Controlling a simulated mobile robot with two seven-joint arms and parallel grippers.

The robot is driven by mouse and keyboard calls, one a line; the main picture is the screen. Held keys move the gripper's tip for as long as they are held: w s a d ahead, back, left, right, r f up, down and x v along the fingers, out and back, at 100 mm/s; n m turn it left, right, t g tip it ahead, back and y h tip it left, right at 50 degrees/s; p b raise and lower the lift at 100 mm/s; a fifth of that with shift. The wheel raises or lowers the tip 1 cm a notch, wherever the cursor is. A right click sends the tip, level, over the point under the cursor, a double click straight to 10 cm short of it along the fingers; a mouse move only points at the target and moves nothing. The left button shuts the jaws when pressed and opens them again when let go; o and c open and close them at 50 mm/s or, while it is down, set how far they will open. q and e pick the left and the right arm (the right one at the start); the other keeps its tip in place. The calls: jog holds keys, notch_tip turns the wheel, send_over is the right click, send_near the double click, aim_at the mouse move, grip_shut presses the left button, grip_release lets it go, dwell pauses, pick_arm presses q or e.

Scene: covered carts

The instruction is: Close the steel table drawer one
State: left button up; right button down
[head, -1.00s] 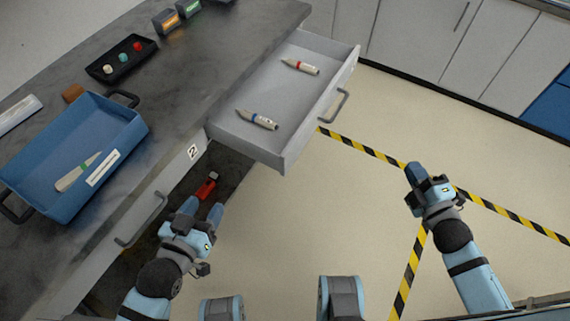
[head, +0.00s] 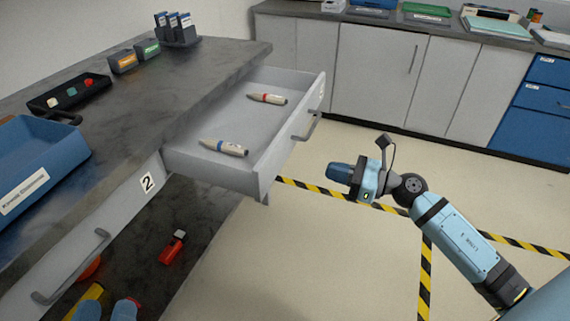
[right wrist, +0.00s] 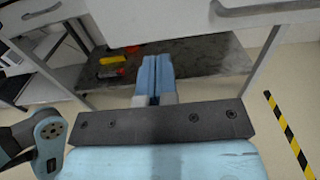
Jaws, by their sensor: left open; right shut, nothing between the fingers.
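The grey drawer (head: 285,155) on the right end of the steel table (head: 215,62) is pulled well out, with a bar handle (head: 312,127) on its front. It holds a red-banded marker (head: 267,98) and a blue-banded marker (head: 223,147). My right gripper (head: 338,173) is shut and empty, in the air right of the drawer front and apart from it. In the right wrist view its fingers (right wrist: 155,75) are together below pale drawer fronts. My left gripper (head: 106,310) is open at the bottom left edge of the head view, mostly cut off.
The drawer marked 2 (head: 147,183) looks shut. A red object (head: 173,247) lies on the lower shelf. A blue tray (head: 40,160) and a black tray (head: 68,92) stand on the table. Striped tape (head: 425,280) marks the open floor. Cabinets (head: 380,70) line the back.

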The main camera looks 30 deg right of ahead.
aim_at(279, 157)
jog(key=x, duration=1.1)
jog(key=shift+w+a+b, duration=0.1)
jog(key=shift+b, duration=0.25)
jog(key=shift+w+a, duration=0.1)
